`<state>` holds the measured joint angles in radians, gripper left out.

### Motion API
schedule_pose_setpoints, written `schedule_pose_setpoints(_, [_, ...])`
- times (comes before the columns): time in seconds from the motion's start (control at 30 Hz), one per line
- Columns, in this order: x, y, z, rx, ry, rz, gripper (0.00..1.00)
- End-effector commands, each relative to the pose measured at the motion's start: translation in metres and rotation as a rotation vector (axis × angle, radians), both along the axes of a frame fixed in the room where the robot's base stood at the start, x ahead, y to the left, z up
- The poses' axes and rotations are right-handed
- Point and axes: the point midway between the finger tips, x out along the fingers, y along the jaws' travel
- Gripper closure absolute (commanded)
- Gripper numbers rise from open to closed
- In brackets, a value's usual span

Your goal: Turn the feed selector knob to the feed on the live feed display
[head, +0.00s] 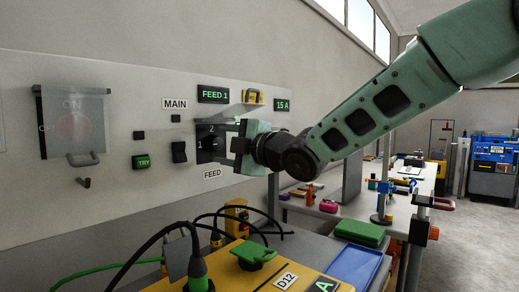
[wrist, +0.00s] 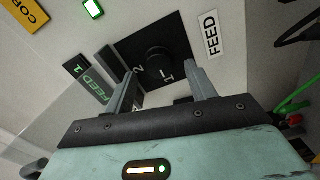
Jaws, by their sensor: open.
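The live feed display (head: 213,95) reads FEED 1 in green on the wall panel; it also shows tilted in the wrist view (wrist: 88,84). Below it in the head view is the black selector plate (head: 207,157) with numerals 1 and 2. The round black feed selector knob (wrist: 158,60) shows in the wrist view on that plate, near the numeral 1. Which way the knob points I cannot tell. My gripper (head: 230,143) is open in front of the plate and hides the knob in the head view. In the wrist view its fingers (wrist: 163,80) stand apart on either side of the knob; contact is unclear.
Left of the plate are a black switch (head: 179,152), a green TRY button (head: 141,162) and a clear cover (head: 75,122) over a red knob. Below stand a yellow box (head: 310,270) with cables and a blue tray (head: 355,266). A 15 A display (head: 282,105) is at right.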

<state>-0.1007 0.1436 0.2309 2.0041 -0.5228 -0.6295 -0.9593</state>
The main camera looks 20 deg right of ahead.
Motion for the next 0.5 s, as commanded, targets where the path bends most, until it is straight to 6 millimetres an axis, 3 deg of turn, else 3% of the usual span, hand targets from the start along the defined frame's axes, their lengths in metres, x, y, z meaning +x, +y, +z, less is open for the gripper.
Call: schedule_pose_setpoints(0.5, [-0.095, -0.070, 0.001, -0.003, -0.003, -0.003, 0.45])
